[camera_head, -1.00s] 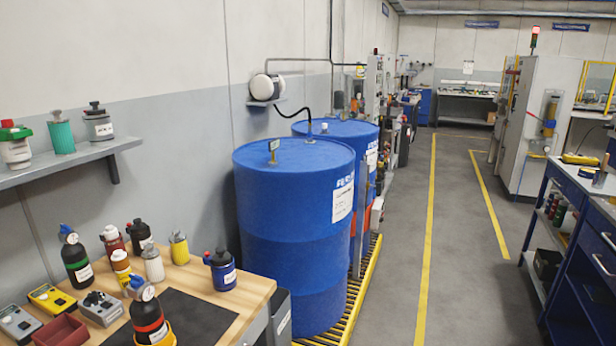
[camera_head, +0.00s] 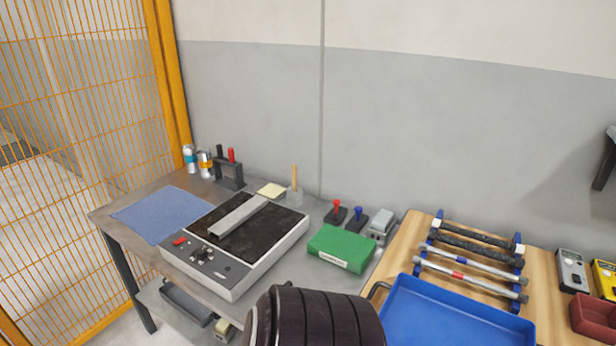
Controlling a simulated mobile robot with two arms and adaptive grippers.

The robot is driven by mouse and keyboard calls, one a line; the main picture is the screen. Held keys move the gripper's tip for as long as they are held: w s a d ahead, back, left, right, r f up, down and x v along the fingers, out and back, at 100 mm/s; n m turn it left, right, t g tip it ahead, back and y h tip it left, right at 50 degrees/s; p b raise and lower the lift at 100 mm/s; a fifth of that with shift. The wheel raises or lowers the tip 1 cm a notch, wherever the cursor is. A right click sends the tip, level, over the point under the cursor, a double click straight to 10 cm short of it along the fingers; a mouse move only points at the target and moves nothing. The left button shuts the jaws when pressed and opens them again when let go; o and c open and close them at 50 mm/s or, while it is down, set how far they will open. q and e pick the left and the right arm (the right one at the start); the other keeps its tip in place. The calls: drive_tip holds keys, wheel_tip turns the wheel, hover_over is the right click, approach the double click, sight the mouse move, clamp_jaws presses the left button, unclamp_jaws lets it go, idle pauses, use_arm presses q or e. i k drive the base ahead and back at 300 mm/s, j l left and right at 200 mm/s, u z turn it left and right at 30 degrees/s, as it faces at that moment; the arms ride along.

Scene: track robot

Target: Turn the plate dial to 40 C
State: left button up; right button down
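The heating plate (camera_head: 270,258) stands on the grey metal table, a pale box with a dark, worn top. A flat grey metal bar (camera_head: 236,217) lies across its top. Its dark sloped front panel carries a red switch (camera_head: 180,241) and a small black dial (camera_head: 202,253). The dial's marks and setting are too small to read. Neither of my grippers is in view.
A blue cloth (camera_head: 160,214) lies left of the plate, and a green box (camera_head: 341,249) lies to its right. Red and blue-handled stamps stand behind the box. A blue tray (camera_head: 455,315) and a rod rack (camera_head: 470,262) sit on the wooden bench. An orange mesh fence (camera_head: 85,150) stands at left.

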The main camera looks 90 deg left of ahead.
sight(201, 253)
drive_tip(key=u, duration=3.25)
